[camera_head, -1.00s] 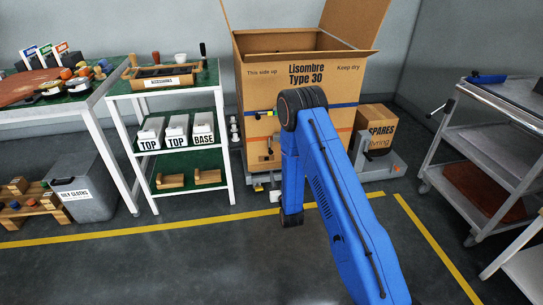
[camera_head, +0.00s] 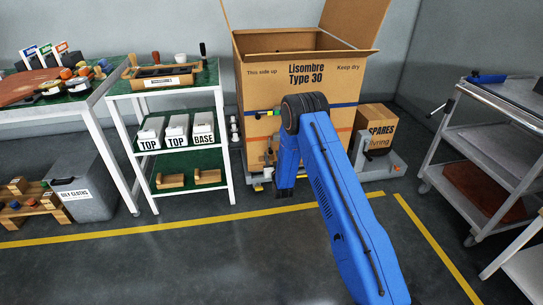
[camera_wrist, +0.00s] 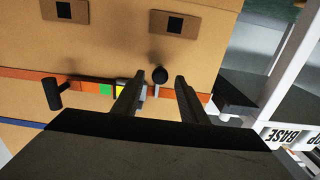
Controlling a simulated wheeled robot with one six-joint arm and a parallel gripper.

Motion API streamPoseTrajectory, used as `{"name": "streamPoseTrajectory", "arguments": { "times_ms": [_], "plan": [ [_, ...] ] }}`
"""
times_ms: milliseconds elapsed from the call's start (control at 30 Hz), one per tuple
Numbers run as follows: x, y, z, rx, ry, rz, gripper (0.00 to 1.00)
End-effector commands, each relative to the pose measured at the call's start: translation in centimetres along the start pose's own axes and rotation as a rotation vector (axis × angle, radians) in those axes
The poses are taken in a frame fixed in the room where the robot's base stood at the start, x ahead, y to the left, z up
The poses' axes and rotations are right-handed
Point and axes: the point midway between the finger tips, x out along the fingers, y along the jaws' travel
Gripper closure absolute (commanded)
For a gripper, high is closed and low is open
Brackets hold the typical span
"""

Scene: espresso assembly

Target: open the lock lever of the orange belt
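The orange belt (camera_wrist: 84,79) runs across the cardboard box (camera_wrist: 130,50) in the wrist view. On it sits a dark lock lever (camera_wrist: 92,79) with a black grip (camera_wrist: 54,94) at its left end and green and yellow marks on the belt. A black ball knob (camera_wrist: 160,74) stands out near the marks. My gripper (camera_wrist: 159,86) is open, its two fingers on either side of the ball knob; whether they touch it cannot be told. In the head view the orange belt (camera_head: 341,131) shows beside my blue arm, which hides my gripper's fingers.
A blue belt (camera_head: 344,105) circles the box above the orange one. A shelf rack (camera_head: 228,150) stands close to the left of the box, and a small spares box (camera_head: 376,118) to the right. A metal cart (camera_head: 480,140) is farther right. The floor in front is open.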

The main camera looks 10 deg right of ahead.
Motion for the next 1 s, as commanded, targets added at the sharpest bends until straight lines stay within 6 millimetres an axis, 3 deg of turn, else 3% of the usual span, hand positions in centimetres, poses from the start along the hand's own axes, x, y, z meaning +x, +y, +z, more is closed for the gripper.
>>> {"name": "streamPoseTrajectory", "arguments": {
  "times_ms": [200, 467, 500, 667, 1000],
  "plan": [
    [1.4, 0.0, 0.0, 0.0, 0.001, 0.0, 0.61],
    [1.5, 0.0, 0.0, 0.0, 0.0, 0.0, 0.61],
    [1.5, 0.0, 0.0, 0.0, 0.0, 0.0, 0.64],
    [1.5, 0.0, 0.0, 0.0, 0.0, 0.0, 1.0],
    [1.5, -0.2, 0.0, 0.025, 0.0, 0.0, 1.0]
  ]
}}
